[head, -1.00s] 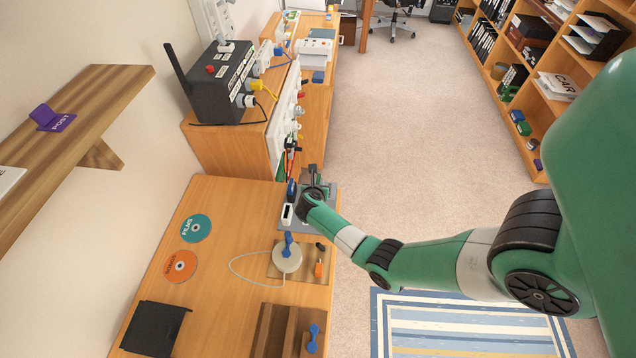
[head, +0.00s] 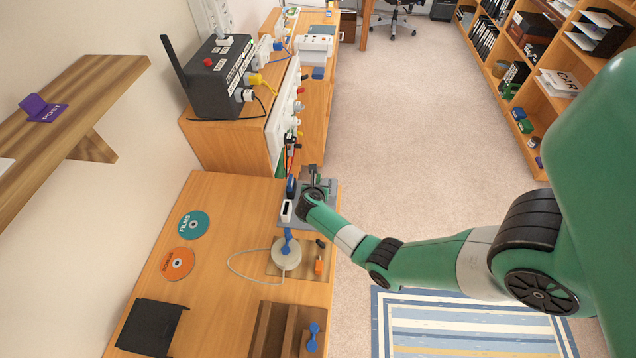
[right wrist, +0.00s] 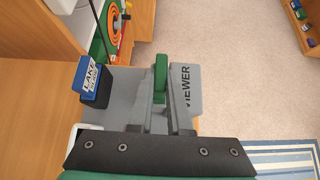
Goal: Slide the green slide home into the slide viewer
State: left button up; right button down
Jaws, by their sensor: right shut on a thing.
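The green slide (right wrist: 160,72) is a narrow green piece seen edge-on in the right wrist view. My right gripper (right wrist: 162,97) is shut on it, with a grey finger on each side. The slide viewer (right wrist: 187,85) is a grey block marked VIEWER, beside and below the fingers. In the head view my right gripper (head: 313,188) is over the viewer's grey base (head: 296,222) at the desk's right edge, and the green slide is hard to make out. How far the slide sits in the viewer is hidden. My left gripper is not in view.
A blue piece labelled LAKE SLIDE (right wrist: 92,82) stands just left of the fingers. A white round device (head: 286,253) with a cable, discs (head: 193,225) and a black tray (head: 150,328) lie on the desk. The desk's middle is clear.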

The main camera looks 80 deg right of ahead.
jog(key=shift+f, duration=0.15)
jog(key=c, duration=0.8)
grip_release()
jog(key=p+v, duration=0.4)
jog(key=v, duration=0.7)
jog(key=shift+a+r, duration=0.2)
jog(key=shift+a, duration=0.1)
